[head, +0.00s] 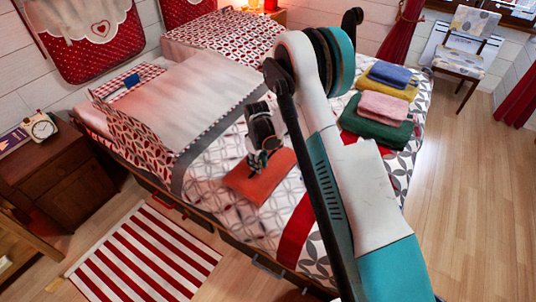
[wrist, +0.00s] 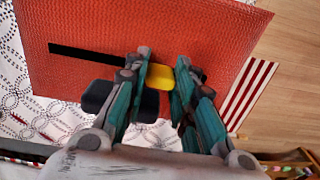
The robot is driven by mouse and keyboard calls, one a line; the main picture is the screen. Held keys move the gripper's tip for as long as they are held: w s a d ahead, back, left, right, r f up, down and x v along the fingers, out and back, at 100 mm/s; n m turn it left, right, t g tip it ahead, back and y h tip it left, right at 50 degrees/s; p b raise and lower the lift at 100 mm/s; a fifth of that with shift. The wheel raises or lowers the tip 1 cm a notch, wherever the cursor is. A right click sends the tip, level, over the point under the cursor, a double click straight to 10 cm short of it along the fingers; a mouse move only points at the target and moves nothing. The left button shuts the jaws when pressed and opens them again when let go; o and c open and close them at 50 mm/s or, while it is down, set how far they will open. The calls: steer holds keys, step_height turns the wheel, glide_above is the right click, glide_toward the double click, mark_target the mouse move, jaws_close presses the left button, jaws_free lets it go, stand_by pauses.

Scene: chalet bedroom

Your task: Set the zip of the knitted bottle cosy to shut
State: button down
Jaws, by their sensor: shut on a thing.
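The knitted bottle cosy (head: 262,182) is a flat orange-red piece lying on the patterned bed. It fills much of the wrist view (wrist: 90,28). A black strip (wrist: 80,54), which looks like the zip's opening, runs from the left part of the cosy towards my fingers. My gripper (wrist: 160,72) is over the cosy, shut on a yellow zip pull (wrist: 160,77) between its fingertips. The fingers hide the strip's right end. In the head view my gripper (head: 262,158) is low over the cosy, and the pull cannot be made out.
Folded towels (head: 378,108) are stacked on the bed to the right of my arm. A bedside cabinet (head: 60,180) with a clock stands at the left. A striped rug (head: 145,255) lies on the floor before the bed. Open floor lies at the right.

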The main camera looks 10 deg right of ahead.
mark_target(251, 177)
steer(key=s+a, duration=0.3)
steer(key=a, duration=0.1)
steer(key=shift+s, duration=0.25)
steer(key=c, duration=1.3)
jaws_free()
steer(key=shift+r, duration=0.15)
step_height(251, 177, up, 12)
steer(key=shift+f, duration=0.15)
